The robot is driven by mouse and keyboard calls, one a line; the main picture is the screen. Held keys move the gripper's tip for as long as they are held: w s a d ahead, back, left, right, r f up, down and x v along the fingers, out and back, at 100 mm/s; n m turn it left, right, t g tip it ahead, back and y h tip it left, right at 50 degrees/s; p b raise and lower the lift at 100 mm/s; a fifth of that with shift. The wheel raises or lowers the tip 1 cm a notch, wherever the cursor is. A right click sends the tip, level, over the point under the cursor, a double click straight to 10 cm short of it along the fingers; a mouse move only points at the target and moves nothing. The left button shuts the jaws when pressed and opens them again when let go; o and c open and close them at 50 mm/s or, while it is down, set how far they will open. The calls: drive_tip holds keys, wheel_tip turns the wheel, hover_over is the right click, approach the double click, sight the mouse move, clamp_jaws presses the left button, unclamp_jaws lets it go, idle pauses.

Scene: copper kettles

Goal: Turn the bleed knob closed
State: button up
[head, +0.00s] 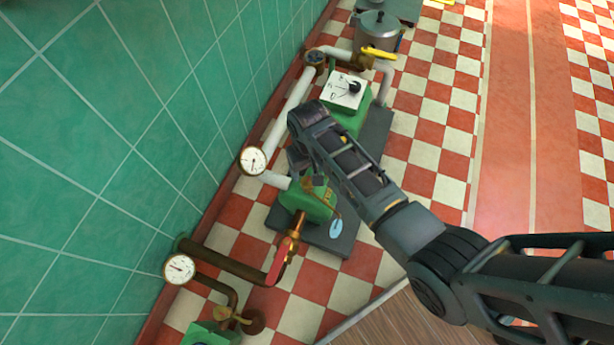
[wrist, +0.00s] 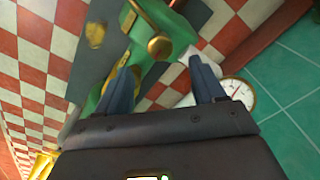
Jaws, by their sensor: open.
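A round brass knob (wrist: 159,47), which looks like the bleed knob, sits on the green pump body in the wrist view. My gripper (wrist: 165,66) is open, its two dark fingers spread on either side below the knob in the picture. The knob lies just beyond the fingertips, and I see no contact. In the head view my gripper (head: 304,172) points down over the green pump (head: 308,200), close to its top. My arm and fingers hide much of that spot there, so the knob is not clear in that view.
A pressure gauge (head: 253,160) stands close to the left of my gripper. A red-handled lever (head: 277,262) and copper pipe lie in front. A white panel with a black dial (head: 346,90) and a kettle (head: 378,34) are behind. The green tiled wall (head: 110,150) bounds the left; checkered floor is clear right.

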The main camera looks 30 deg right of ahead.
sight(308, 183)
wheel_tip(308, 183, down, 8)
drive_tip(key=b, duration=0.3)
drive_tip(key=shift+r, duration=0.15)
drive_tip(key=shift+c, duration=0.5)
drive_tip(key=c, duration=1)
drive_tip(key=shift+o, duration=0.2)
